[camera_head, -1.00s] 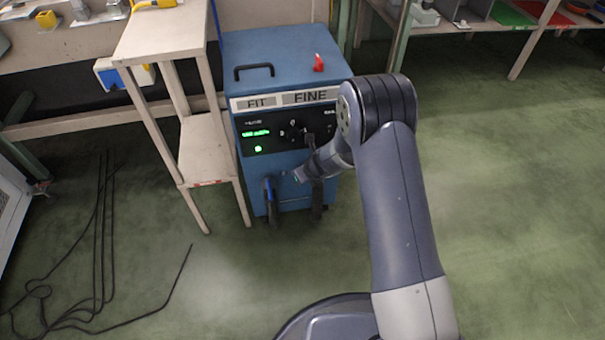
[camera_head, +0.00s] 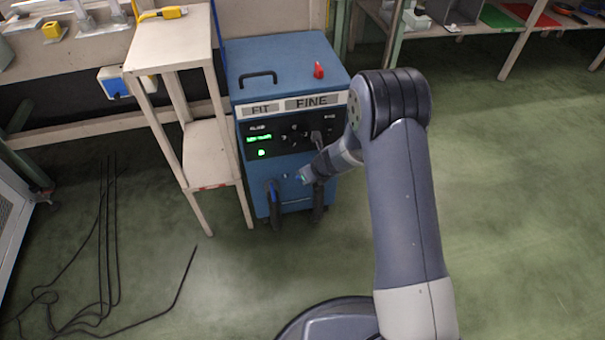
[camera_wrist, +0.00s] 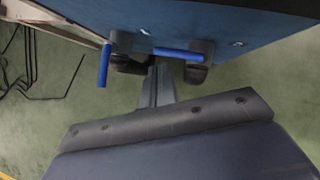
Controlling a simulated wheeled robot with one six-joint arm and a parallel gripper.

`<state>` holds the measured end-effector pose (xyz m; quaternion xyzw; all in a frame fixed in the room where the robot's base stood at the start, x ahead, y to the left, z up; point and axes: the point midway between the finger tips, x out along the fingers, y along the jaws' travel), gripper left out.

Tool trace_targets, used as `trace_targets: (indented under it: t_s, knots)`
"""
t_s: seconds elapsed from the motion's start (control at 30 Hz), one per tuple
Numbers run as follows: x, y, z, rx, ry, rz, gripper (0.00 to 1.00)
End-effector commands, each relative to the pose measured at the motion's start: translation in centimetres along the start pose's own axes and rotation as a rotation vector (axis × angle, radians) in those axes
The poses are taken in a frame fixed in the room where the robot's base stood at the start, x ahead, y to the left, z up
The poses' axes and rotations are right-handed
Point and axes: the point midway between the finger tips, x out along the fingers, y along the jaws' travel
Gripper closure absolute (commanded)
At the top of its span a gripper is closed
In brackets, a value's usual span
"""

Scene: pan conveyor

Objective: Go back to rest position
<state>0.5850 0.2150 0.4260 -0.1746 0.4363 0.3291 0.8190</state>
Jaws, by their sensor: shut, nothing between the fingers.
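My gripper shows in the wrist view (camera_wrist: 155,80) as narrow grey fingers, shut and empty, pointing toward the lower front of a blue machine. In the head view my arm reaches from the lower right toward the machine's front, and the slim wrist end lies in front of it, near its lower panel. The blue machine (camera_head: 280,60) stands upright, with labels FIT and FINE, a green lit display (camera_head: 259,139) and dark knobs. Two blue-and-black handles, a left one (camera_wrist: 103,65) and a right one (camera_wrist: 178,53), stick out from its front.
A beige stand (camera_head: 205,150) with a yellow tool on top stands close left of the machine. Black cables (camera_head: 105,240) lie on the green floor at left. A shelf with coloured trays (camera_head: 500,15) is at the back right. The floor at right is clear.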

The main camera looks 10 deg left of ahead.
Motion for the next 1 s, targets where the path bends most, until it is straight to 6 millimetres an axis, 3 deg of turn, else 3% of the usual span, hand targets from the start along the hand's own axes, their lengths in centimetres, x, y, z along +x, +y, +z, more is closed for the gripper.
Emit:
trace_targets:
  t_s: [0.03,0.2,0.4,0.63,1.0]
  knots:
    - [-1.5,0.4,0.3,-0.002,-0.002,0.000,1.00]
    - [-5.0,1.2,0.4,-0.002,-0.001,0.001,1.00]
    - [-7.8,1.9,0.3,-0.002,0.000,0.002,1.00]
    - [-8.8,2.2,0.2,-0.001,0.001,0.003,1.00]
    - [-8.3,2.1,0.2,-0.002,0.001,0.004,1.00]
